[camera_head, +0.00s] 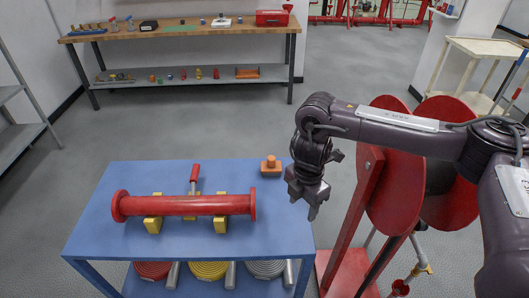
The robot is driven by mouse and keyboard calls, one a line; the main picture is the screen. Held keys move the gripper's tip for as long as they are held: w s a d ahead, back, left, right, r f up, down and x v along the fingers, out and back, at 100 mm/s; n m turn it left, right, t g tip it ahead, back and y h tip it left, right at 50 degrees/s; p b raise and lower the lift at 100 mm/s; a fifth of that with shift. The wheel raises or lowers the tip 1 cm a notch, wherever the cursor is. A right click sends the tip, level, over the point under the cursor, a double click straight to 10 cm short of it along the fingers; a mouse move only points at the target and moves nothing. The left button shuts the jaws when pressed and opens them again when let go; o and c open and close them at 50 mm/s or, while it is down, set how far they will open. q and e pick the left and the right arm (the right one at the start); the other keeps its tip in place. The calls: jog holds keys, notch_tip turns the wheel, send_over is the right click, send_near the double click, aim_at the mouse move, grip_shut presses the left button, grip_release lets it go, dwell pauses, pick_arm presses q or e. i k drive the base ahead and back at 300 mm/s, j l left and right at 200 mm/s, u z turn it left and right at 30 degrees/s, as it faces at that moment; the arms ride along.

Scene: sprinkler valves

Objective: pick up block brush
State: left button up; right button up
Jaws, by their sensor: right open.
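The block brush (271,167), a small orange-brown block with a rounded knob on top, sits upright near the back right corner of the blue table (280,222). My right gripper (303,206) is open and empty, with its fingers pointing down. In the picture it is to the right of and nearer than the brush, over the table's right edge, and apart from the brush. My left gripper is not in view.
A red flanged pipe (185,205) lies on yellow supports across the table. A red-handled tool (195,174) is behind it. A red stand with large discs (390,190) is close to my right arm. A workbench (180,32) stands at the back.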

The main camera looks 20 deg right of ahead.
aim_at(270, 168)
jog(key=i, duration=0.9)
